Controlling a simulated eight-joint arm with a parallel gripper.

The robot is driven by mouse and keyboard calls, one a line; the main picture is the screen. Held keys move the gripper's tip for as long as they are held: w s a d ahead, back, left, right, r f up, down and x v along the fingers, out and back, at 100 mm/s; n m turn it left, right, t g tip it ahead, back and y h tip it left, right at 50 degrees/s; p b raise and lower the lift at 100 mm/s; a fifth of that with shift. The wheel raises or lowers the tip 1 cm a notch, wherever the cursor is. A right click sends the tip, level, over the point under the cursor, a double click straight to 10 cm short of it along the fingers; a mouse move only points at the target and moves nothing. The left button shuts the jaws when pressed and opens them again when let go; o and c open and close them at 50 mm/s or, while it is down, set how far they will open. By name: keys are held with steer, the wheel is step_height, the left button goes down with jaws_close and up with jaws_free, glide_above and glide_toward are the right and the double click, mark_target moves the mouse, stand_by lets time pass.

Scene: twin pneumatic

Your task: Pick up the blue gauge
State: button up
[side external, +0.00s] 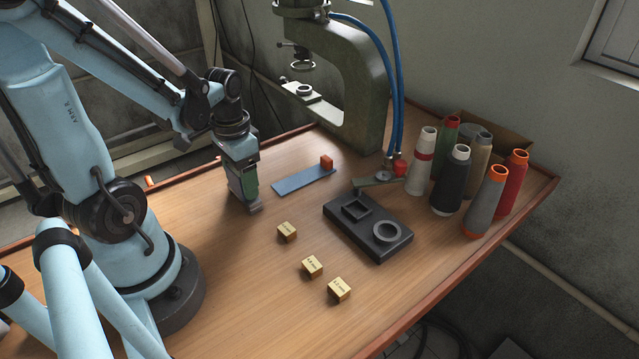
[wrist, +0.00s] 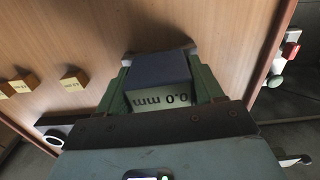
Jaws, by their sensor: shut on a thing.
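My gripper (side external: 245,192) is low over the wooden table, left of the blue strip in the side view. In the wrist view its green fingers (wrist: 161,92) are shut on either side of a block with a dark blue top, the blue gauge (wrist: 160,68). Its pale face carries printed text ending in "mm". In the side view the gauge is mostly hidden by the fingers. I cannot tell whether it touches the table.
Three brass blocks (side external: 312,266) lie in front; a black fixture (side external: 345,228) with a square frame and ring is to the right. A blue strip (side external: 303,180) with an orange block lies behind. A press (side external: 368,90) and several thread cones (side external: 486,200) stand farther off.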

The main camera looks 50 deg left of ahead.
steer(key=shift+r, duration=0.15)
steer(key=shift+r, duration=0.85)
steer(key=shift+d+r, duration=0.2)
steer(key=shift+r, duration=1)
steer(key=d+r, duration=0.6)
steer(key=d, duration=0.5)
steer(key=w+a+f, duration=0.4)
steer(key=w+a, duration=0.6)
steer(key=w, duration=0.1)
steer(key=shift+w+f+m, duration=0.25)
steer(key=shift+m, duration=0.15)
steer(key=shift+f, duration=0.1)
steer(key=shift+f, duration=2.4)
